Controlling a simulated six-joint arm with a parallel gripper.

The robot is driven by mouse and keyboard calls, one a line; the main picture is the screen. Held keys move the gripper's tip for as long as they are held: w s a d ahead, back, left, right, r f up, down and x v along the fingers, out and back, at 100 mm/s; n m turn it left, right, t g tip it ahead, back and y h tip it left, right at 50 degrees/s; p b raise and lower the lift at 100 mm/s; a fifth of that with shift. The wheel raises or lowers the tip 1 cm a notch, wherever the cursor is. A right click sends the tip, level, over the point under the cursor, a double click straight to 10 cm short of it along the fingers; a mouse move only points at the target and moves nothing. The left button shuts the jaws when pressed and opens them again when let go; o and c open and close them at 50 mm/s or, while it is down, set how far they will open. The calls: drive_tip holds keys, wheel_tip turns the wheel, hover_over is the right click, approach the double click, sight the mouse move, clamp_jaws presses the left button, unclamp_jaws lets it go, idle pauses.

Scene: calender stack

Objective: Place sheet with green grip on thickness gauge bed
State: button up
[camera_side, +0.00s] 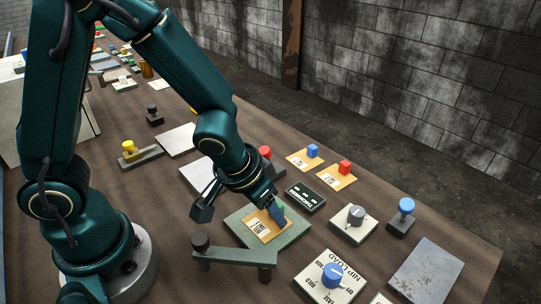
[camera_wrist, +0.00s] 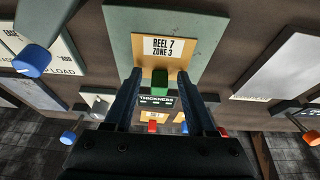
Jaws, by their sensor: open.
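The tan sheet (camera_side: 263,226) has a white label, read as REEL 7 ZONE 3 in the wrist view (camera_wrist: 185,63). It lies flat on the grey-green thickness gauge bed (camera_side: 236,216), which shows around it in the wrist view (camera_wrist: 119,22). Its green grip (camera_wrist: 160,82) stands upright between my gripper's two blue fingers (camera_wrist: 160,76). My gripper (camera_side: 276,212) is open and low over the sheet. In the side view the fingers mostly hide the green grip. I cannot tell whether a finger touches it.
A black THICKNESS display (camera_side: 306,197) stands behind the bed. Two tan sheets with a blue grip (camera_side: 312,151) and a red grip (camera_side: 345,168) lie farther back. A grey arm with a dark knob (camera_side: 201,243) stands at the bed's front. Dial panels (camera_side: 331,276) are at right.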

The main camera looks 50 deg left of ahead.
drive_tip(key=v, duration=1.1)
drive_tip(key=s+a+r+t, duration=0.1)
drive_tip(key=s+a+r, duration=0.2)
drive_tip(key=s+a, duration=0.2)
drive_tip(key=shift+s+r, duration=0.35)
drive_tip(key=shift+s, duration=0.45)
